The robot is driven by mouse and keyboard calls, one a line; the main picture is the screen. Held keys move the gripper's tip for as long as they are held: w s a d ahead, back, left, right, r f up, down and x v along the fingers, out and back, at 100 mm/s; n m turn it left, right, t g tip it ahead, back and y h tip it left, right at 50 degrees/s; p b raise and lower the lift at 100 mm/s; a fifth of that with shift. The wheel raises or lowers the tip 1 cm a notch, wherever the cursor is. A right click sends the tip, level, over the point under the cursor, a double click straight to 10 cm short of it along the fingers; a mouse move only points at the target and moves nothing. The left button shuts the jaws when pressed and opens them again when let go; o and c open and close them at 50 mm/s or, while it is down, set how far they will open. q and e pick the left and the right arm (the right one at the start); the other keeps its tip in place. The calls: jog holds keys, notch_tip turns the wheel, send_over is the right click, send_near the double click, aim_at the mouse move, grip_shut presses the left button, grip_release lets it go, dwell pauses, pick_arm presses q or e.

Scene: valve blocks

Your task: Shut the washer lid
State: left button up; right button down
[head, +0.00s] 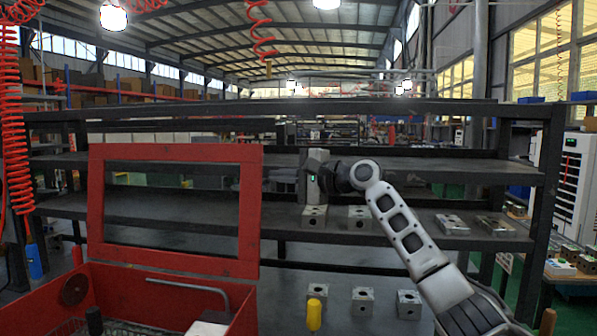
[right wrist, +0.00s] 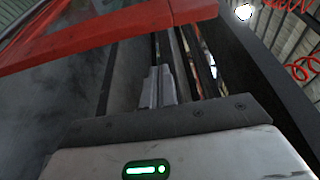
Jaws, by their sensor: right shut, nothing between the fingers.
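The washer lid (head: 249,215) is a red rectangular frame around a see-through window. It stands raised and open above the red washer (head: 130,285) at lower left in the head view. My right gripper (head: 283,178) is beside the upper right edge of the lid, its fingers toward the lid. In the right wrist view its fingers (right wrist: 158,85) are together and empty, near the lid's red bar (right wrist: 100,40). I cannot tell whether they touch the lid. My left gripper is not in view.
A dark shelf rack (head: 400,170) spans the view behind the lid, with metal valve blocks (head: 452,224) on it. A yellow-handled item (head: 314,314) stands in front at the bottom. A bent grey pipe (head: 190,287) crosses the washer's opening. Red coiled hoses (head: 12,130) hang at left.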

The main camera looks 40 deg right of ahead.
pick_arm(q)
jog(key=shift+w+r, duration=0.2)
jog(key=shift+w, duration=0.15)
pick_arm(e)
jog(key=a, duration=0.1)
jog(key=s+a, duration=0.1)
jog(key=a, duration=0.1)
jog(key=shift+s+a+r, duration=0.2)
jog(key=shift+s+r, duration=0.05)
jog(key=shift+r, duration=0.05)
jog(key=shift+a, duration=0.1)
